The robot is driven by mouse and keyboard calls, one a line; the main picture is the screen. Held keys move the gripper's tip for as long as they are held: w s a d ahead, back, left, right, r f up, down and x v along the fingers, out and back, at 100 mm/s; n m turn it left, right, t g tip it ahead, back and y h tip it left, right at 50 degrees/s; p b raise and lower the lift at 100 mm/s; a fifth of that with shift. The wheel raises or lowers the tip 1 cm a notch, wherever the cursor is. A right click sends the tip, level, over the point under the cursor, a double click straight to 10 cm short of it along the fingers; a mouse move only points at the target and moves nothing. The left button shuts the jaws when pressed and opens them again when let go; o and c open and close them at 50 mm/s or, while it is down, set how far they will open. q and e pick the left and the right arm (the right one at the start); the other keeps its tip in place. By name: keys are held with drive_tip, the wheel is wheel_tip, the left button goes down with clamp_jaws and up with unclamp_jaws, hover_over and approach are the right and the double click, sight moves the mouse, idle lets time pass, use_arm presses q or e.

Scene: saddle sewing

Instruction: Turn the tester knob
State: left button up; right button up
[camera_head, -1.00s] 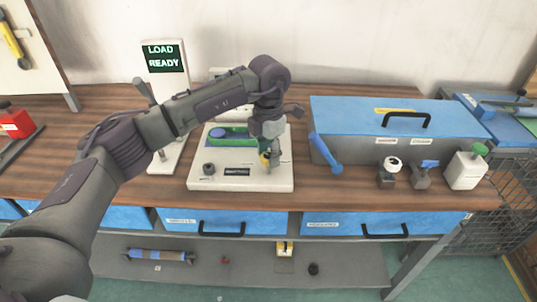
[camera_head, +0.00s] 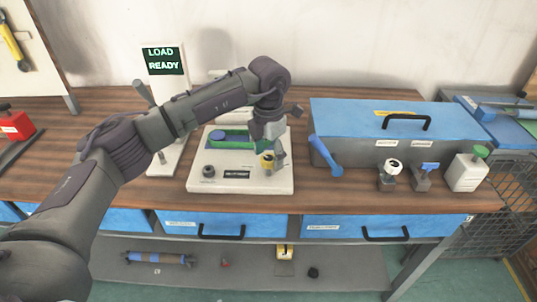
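The tester is a white base plate (camera_head: 242,186) on the wooden bench, with a green and blue part on its rear left. A small dark round knob (camera_head: 208,172) stands at its front left, clear of my arm. A yellow piece (camera_head: 267,161) stands at its right side. My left gripper (camera_head: 275,147) points down over the right side of the tester, just above or beside the yellow piece. Its fingers are small and partly hidden by its own body, so I cannot tell if they are open or touching the piece. My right gripper is out of view.
A display reading LOAD READY (camera_head: 164,60) stands behind my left arm. A blue-lidded grey box (camera_head: 400,117) stands to the right, with a blue handle leaning at its left end. Small tools and a green-capped bottle (camera_head: 467,170) stand in front of it.

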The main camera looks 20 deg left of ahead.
sight(268, 158)
use_arm(q)
wheel_tip(268, 158, up, 12)
idle(0.7)
idle(0.4)
